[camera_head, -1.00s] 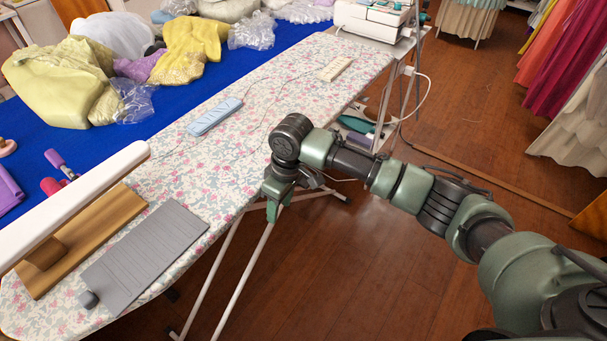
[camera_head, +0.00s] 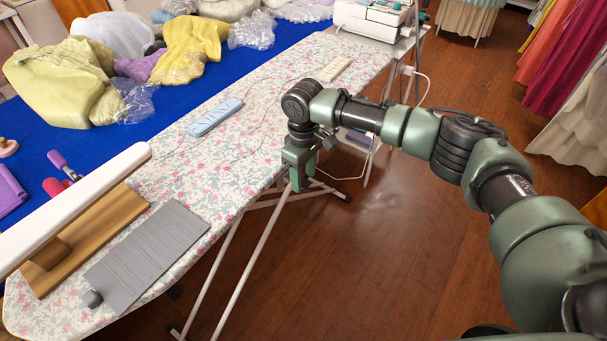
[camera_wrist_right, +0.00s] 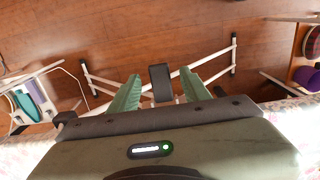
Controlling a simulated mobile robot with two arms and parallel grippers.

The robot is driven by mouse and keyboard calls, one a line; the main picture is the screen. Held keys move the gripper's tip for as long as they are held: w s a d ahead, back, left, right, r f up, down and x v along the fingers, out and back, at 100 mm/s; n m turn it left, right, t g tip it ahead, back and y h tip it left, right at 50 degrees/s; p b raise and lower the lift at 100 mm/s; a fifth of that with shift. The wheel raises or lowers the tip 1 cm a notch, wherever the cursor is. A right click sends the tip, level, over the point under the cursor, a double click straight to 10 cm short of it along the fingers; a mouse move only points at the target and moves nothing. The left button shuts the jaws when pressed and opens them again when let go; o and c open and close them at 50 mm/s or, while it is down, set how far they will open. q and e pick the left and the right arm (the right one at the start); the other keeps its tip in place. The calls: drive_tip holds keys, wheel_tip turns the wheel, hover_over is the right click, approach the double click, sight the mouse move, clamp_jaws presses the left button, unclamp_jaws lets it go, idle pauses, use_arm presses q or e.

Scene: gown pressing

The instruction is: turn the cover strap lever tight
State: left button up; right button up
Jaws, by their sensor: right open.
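My right gripper (camera_head: 299,184) points down beside the near long edge of the ironing board with the flowered cover (camera_head: 262,110). In the right wrist view the two green fingers of my right gripper (camera_wrist_right: 161,76) stand apart. A dark block, perhaps the strap lever (camera_wrist_right: 160,78), shows in the gap between them. I cannot tell whether the fingers touch it. In the head view my arm and gripper hide that spot, and I cannot make out the strap. My left gripper is not in view.
A white machine (camera_head: 372,20) stands at the far end. Board legs (camera_head: 248,275) stand below; the near floor is open.

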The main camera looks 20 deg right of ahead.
drive_tip(key=shift+f, duration=0.25)
drive_tip(key=shift+c, duration=0.4)
clamp_jaws()
